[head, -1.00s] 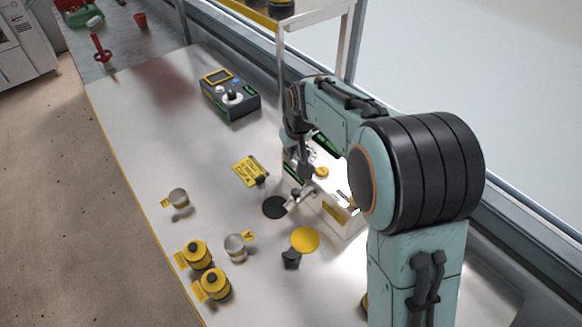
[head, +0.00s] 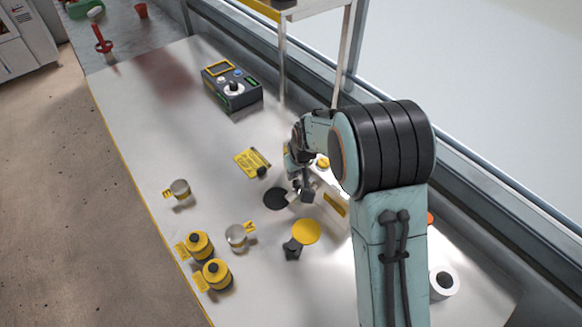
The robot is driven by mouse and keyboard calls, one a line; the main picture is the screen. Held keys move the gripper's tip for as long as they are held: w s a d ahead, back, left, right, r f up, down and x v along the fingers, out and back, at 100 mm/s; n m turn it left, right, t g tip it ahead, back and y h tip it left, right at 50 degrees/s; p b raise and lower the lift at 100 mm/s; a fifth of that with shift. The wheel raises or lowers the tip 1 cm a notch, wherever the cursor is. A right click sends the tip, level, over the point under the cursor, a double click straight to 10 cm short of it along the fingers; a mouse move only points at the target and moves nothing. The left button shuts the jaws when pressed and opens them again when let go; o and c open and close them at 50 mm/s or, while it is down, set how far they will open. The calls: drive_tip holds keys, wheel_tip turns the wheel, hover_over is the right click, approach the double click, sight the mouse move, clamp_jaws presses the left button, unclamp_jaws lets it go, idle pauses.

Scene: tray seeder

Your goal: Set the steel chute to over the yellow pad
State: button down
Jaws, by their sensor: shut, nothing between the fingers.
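The steel chute (head: 292,197) is a small pale piece at the front of the white seeder (head: 335,204). Its visible end points left, at the edge of the black pad (head: 274,199). The yellow pad (head: 305,231) is a round disc nearer the camera, with nothing over it. My gripper (head: 306,195) is shut and empty, low beside the chute on its right. It hides part of the chute, and I cannot tell whether they touch. My arm covers much of the seeder.
A dark block (head: 292,248) stands by the yellow pad. Yellow jars (head: 217,274) and steel-topped jars (head: 236,236) stand at the front left. A yellow card (head: 252,162) and a control box (head: 232,88) lie farther back. A white roll (head: 444,285) is at right. The left of the table is mostly clear.

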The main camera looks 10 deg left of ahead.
sight(300, 185)
drive_tip(key=shift+s+d+n+y, duration=0.2)
drive_tip(key=shift+s+n+y, duration=0.15)
drive_tip(key=shift+n, duration=0.65)
drive_tip(key=shift+s+d+n+g, duration=0.1)
drive_tip(key=shift+s+n+g, duration=0.05)
drive_tip(key=shift+n+g, duration=0.2)
drive_tip(key=n, duration=0.1)
drive_tip(key=s+d+n, duration=0.1)
drive_tip(key=n, duration=0.1)
drive_tip(key=n+g+y, duration=0.1)
drive_tip(key=n, duration=0.1)
drive_tip(key=shift+s+d, duration=0.2)
drive_tip(key=shift+d, duration=0.05)
drive_tip(key=shift+s+d, duration=0.1)
drive_tip(key=shift+d, duration=0.15)
idle(0.5)
